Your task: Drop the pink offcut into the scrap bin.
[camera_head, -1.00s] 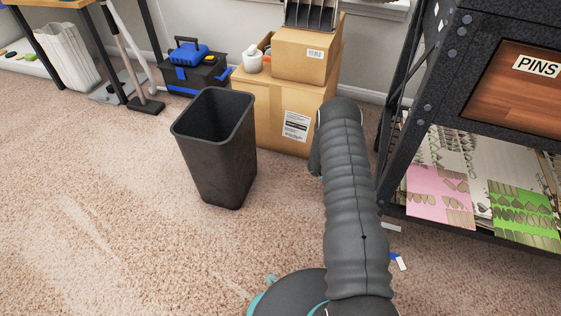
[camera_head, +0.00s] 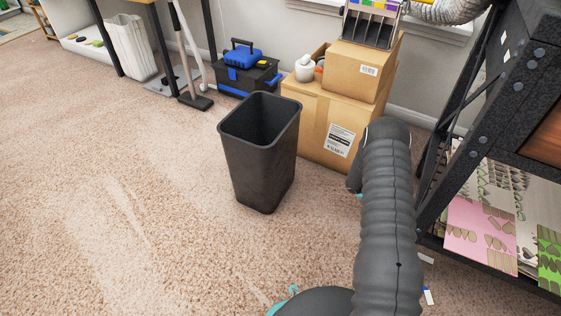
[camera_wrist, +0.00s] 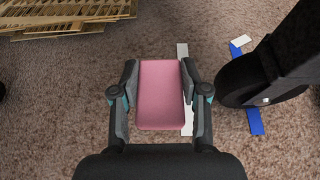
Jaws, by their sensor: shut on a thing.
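The pink offcut (camera_wrist: 161,95) is a flat pink rectangle in the wrist view. My gripper (camera_wrist: 160,92) is shut on it, with one finger against each side edge, above the carpet. In the head view the gripper and the offcut are hidden behind my grey arm. The scrap bin (camera_head: 259,160) looks to be the dark, open-topped bin standing upright on the carpet in the head view, left of my arm and apart from it. I see no contents, but its bottom is hidden.
Cardboard boxes (camera_head: 312,119) stand behind the bin, with a blue and black toolbox (camera_head: 248,75) to their left. A metal rack (camera_head: 465,170) with sheets on its low shelf is at the right. Carpet left of the bin is clear. Scraps (camera_wrist: 254,120) lie on the floor.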

